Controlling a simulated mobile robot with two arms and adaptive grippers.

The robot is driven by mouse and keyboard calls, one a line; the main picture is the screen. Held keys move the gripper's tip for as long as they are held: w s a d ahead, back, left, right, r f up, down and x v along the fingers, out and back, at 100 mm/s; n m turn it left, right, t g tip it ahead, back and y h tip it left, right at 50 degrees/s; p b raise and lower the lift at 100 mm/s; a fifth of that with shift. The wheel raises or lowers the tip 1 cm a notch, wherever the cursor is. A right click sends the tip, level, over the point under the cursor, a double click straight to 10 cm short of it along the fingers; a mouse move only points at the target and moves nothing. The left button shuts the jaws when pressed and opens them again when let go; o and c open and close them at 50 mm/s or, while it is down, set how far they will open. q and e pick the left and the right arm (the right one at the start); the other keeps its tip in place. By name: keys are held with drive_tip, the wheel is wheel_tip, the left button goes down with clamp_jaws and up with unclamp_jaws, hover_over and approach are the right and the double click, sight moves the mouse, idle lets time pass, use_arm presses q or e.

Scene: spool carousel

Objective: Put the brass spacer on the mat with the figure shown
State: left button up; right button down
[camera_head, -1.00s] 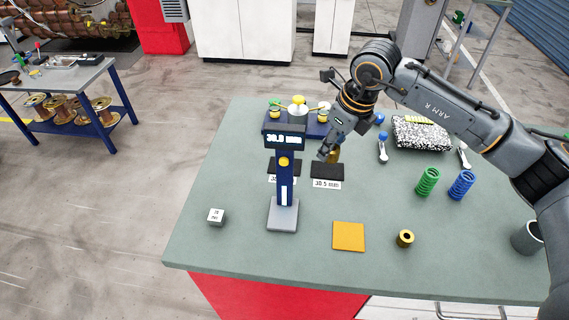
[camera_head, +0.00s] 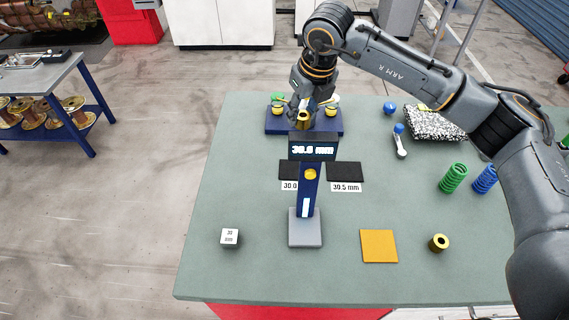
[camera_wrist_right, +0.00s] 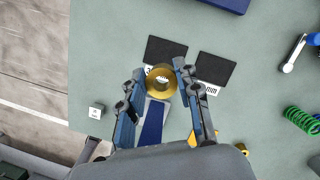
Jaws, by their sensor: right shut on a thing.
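My right gripper (camera_head: 304,108) is shut on a brass spacer (camera_head: 303,121), just above and behind the gauge display in the head view. In the right wrist view the spacer (camera_wrist_right: 162,91) sits between the two fingers (camera_wrist_right: 160,76). The blue gauge (camera_head: 308,190) on its grey foot has a display (camera_head: 312,149) that seems to read 30.0 mm. Behind the gauge lie two black mats. The left mat (camera_head: 287,169) has a label starting 30.0, partly hidden by the gauge. The right mat (camera_head: 344,171) is labelled 30.5 mm. Both look empty. My left gripper is not in view.
A blue stand (camera_head: 276,125) with coloured knobs is at the back. A second brass ring (camera_head: 438,243) and an orange pad (camera_head: 379,246) lie at the front right. A 30 mm block (camera_head: 229,237) is front left. Springs (camera_head: 453,178) stand right.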

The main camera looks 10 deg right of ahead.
drive_tip(key=b, duration=0.6)
hover_over(295, 166)
wheel_tip(295, 166, down, 7)
drive_tip(key=f, duration=0.2)
drive_tip(key=f+p, duration=0.1)
drive_tip(key=s+f, duration=0.1)
drive_tip(key=f, duration=0.1)
drive_tip(key=shift+d+f, duration=0.2)
drive_tip(key=shift+f, duration=0.15)
wheel_tip(295, 166, down, 4)
drive_tip(key=shift+r+p, duration=0.2)
drive_tip(key=shift+p, duration=0.6)
drive_tip(key=shift+f, duration=0.35)
drive_tip(key=c, duration=0.9)
unclamp_jaws()
drive_tip(key=shift+c, duration=0.2)
